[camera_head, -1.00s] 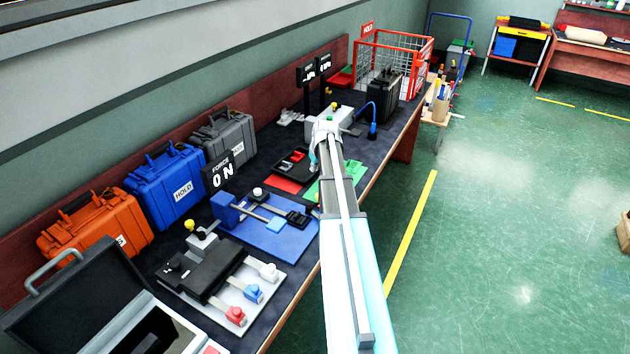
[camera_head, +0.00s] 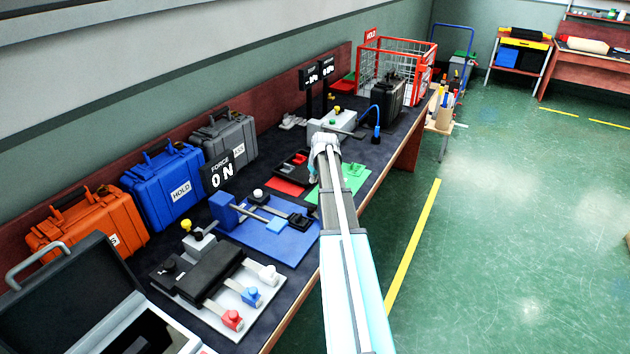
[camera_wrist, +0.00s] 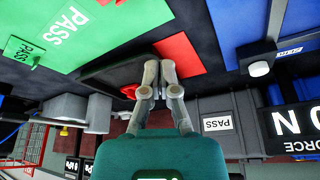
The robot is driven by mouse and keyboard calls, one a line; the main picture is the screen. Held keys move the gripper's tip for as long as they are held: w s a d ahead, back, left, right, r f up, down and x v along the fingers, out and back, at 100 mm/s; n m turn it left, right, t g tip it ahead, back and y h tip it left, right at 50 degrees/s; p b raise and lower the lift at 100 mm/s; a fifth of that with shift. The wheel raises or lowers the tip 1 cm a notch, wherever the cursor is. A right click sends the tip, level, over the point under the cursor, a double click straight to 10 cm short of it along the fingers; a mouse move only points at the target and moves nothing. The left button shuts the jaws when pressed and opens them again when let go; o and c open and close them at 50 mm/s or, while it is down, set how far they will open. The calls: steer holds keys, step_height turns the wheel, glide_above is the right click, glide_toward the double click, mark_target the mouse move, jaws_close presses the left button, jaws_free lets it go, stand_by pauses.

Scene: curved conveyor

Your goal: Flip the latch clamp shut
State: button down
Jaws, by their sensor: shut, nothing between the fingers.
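A black fixture with red parts (camera_head: 294,159), which looks like the latch clamp, lies on the bench between the red and green mats and the back wall. In the wrist view the black fixture (camera_wrist: 108,77) is beside and partly behind my fingers, with a red piece low on it. My gripper (camera_wrist: 160,66) is shut and empty, its fingertips together over the fixture's edge by the red mat. I cannot tell whether they touch it. The latch's exact position is not clear.
A green PASS mat (camera_wrist: 75,35) and a red mat (camera_head: 285,187) lie beside the fixture. A blue fixture board (camera_head: 262,238), a FORCE ON sign (camera_head: 219,176) and a grey box (camera_head: 333,121) with a blue cable are close by. Cases line the wall.

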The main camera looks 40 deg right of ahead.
steer(key=shift+b+x, duration=1.25)
steer(key=shift+x, duration=0.35)
steer(key=shift+s+a+f, duration=0.1)
steer(key=shift+s, duration=0.9)
steer(key=shift+s+a+f, duration=0.1)
steer(key=shift+s, duration=0.9)
steer(key=shift+s+d, duration=0.15)
steer(key=shift+d, duration=0.1)
